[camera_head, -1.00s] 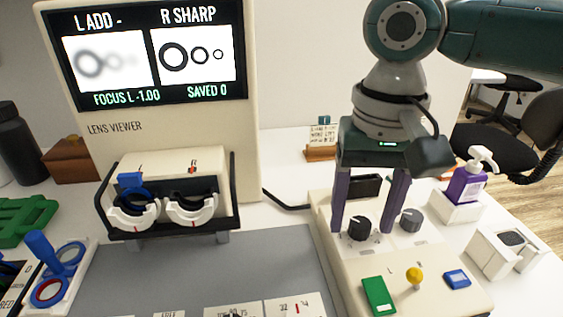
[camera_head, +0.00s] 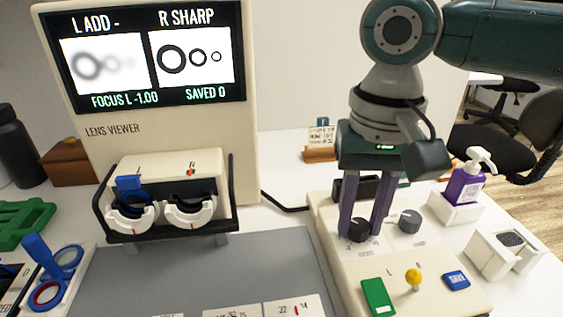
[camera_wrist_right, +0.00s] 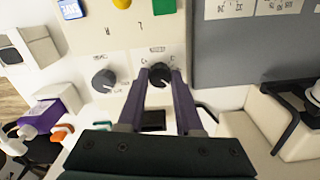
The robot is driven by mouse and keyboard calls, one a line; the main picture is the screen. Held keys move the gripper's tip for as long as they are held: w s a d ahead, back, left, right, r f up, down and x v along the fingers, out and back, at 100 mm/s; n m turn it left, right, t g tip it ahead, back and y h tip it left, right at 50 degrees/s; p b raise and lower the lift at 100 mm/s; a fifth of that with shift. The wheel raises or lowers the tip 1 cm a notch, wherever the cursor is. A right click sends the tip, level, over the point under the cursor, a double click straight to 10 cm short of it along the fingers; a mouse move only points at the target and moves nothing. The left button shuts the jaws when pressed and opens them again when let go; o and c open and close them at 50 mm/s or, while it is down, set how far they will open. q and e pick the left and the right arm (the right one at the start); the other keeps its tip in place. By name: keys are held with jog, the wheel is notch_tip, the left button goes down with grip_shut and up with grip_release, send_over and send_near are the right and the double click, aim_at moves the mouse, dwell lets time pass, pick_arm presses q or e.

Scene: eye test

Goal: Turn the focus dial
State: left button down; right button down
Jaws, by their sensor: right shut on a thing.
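My right gripper (camera_head: 362,233) points down at the cream control panel (camera_head: 407,264) and is shut on the black left dial (camera_head: 361,230). The right wrist view shows this dial (camera_wrist_right: 160,76) between the two purple fingertips. A grey dial (camera_head: 409,221) sits to its right, untouched. The dials' small labels are too small to read. The lens viewer screen (camera_head: 148,103) reads "L ADD -", "R SHARP", "FOCUS L -1.00" and "SAVED 0". Its left picture of rings is blurred and its right one is sharp. My left gripper is not in view.
The panel also has a green button (camera_head: 378,297), a yellow-knobbed lever (camera_head: 413,277) and a blue button (camera_head: 456,280). A purple pump bottle (camera_head: 466,186) stands behind it to the right. The lens holder (camera_head: 165,210) is at left. The grey mat (camera_head: 200,274) is mostly bare.

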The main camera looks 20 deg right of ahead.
jog(key=shift+r+p, duration=0.2)
jog(key=shift+p, duration=0.35)
jog(key=n+p, duration=0.2)
jog(key=p, duration=0.4)
jog(key=shift+s+r+n+p, duration=0.1)
jog(key=shift+r+n+p, duration=0.05)
jog(key=shift+n+p, duration=0.2)
jog(key=n+p, duration=0.1)
jog(key=n, duration=0.2)
jog(key=shift+f+p, duration=0.2)
jog(key=shift+p, duration=0.15)
jog(key=shift+f+n+p, duration=0.1)
jog(key=shift+n+p, duration=0.3)
jog(key=shift+n, duration=0.85)
jog(key=c, duration=0.6)
grip_release()
